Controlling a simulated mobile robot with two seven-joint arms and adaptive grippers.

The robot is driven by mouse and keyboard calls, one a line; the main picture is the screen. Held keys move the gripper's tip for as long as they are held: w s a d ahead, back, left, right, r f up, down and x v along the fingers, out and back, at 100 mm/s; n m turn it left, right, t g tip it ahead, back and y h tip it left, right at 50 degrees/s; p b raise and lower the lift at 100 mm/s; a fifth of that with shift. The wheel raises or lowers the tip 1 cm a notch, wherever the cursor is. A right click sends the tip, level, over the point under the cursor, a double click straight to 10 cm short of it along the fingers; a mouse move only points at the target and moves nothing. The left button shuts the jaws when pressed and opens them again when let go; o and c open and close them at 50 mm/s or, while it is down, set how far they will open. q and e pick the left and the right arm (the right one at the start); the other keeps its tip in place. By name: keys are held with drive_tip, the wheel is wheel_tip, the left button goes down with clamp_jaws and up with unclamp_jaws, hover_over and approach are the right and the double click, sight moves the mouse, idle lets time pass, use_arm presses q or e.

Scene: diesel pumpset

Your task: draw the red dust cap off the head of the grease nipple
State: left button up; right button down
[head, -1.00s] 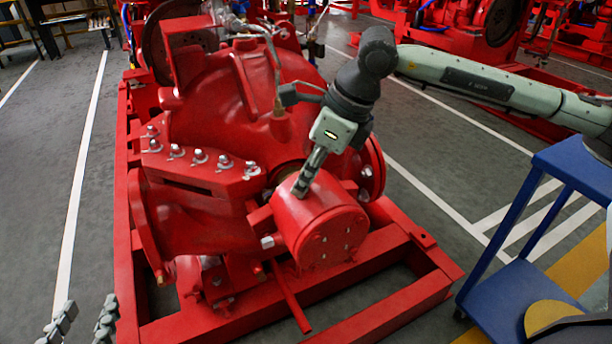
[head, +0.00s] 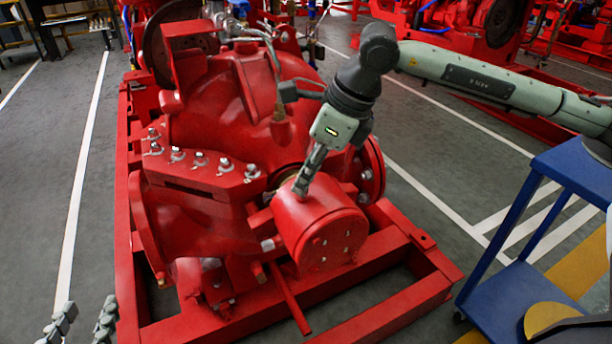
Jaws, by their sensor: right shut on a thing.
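My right gripper (head: 302,186) is at the top of the red cylindrical bearing housing (head: 322,230) on the front of the pump. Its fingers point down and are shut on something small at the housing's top. The fingers hide the red dust cap and the grease nipple, so I cannot make out either one. My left gripper (head: 82,326) is at the bottom left edge, away from the pump, its two fingers apart with nothing between them.
The red pump casing (head: 235,110) with a row of flange bolts stands behind the housing on a red base frame (head: 395,277). A blue trolley (head: 575,170) stands at the right. Grey floor is clear at the left.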

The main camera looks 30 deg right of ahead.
drive_tip(key=shift+r+p, duration=0.5)
drive_tip(key=shift+r, duration=0.6)
drive_tip(key=shift+r+p, duration=1.5)
drive_tip(key=shift+r, duration=0.95)
